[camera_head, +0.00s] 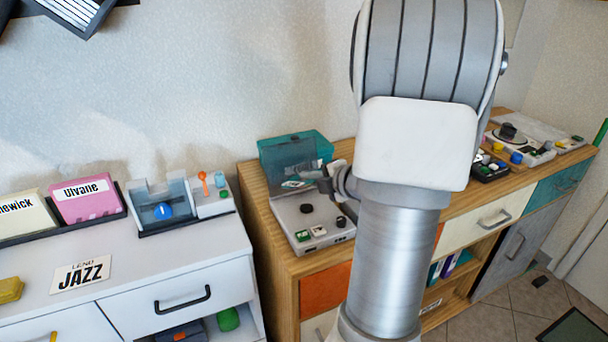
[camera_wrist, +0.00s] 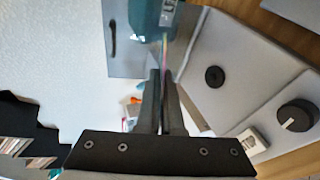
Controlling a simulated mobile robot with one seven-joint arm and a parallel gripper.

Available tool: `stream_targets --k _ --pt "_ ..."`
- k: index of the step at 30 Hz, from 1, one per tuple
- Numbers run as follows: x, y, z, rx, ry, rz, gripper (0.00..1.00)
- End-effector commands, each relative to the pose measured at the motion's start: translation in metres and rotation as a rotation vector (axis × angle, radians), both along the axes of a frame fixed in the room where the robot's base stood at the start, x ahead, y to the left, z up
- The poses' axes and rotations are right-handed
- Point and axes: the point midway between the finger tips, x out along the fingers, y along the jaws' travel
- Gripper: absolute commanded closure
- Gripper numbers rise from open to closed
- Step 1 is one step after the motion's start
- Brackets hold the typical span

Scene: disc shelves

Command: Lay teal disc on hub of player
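The player (camera_head: 322,226) is a grey box on the wooden cabinet, left of my arm, with its see-through lid (camera_head: 287,157) raised. Its dark round hub (camera_head: 306,208) stands bare on the top; it also shows in the wrist view (camera_wrist: 214,76). My gripper (camera_head: 318,182) is above the back of the player. In the wrist view its dark fingers (camera_wrist: 161,74) are close together on a thin edge-on piece, which looks like the teal disc (camera_wrist: 165,50).
A dark knob (camera_wrist: 297,116) and buttons (camera_head: 318,231) sit on the player's top. A teal box (camera_head: 312,143) stands behind the lid. A white cabinet with a JAZZ card (camera_head: 82,274) and file dividers is left. Other devices (camera_head: 508,140) stand right, beyond my arm.

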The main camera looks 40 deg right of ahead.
Motion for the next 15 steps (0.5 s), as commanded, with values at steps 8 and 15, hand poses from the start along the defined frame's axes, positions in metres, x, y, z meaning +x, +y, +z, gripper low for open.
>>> stream_targets --k 8,15 --pt "0.0000 0.0000 -0.0001 0.001 0.000 0.000 1.00" --pt "-0.0001 -0.0002 -0.0078 0.001 0.000 -0.002 1.00"
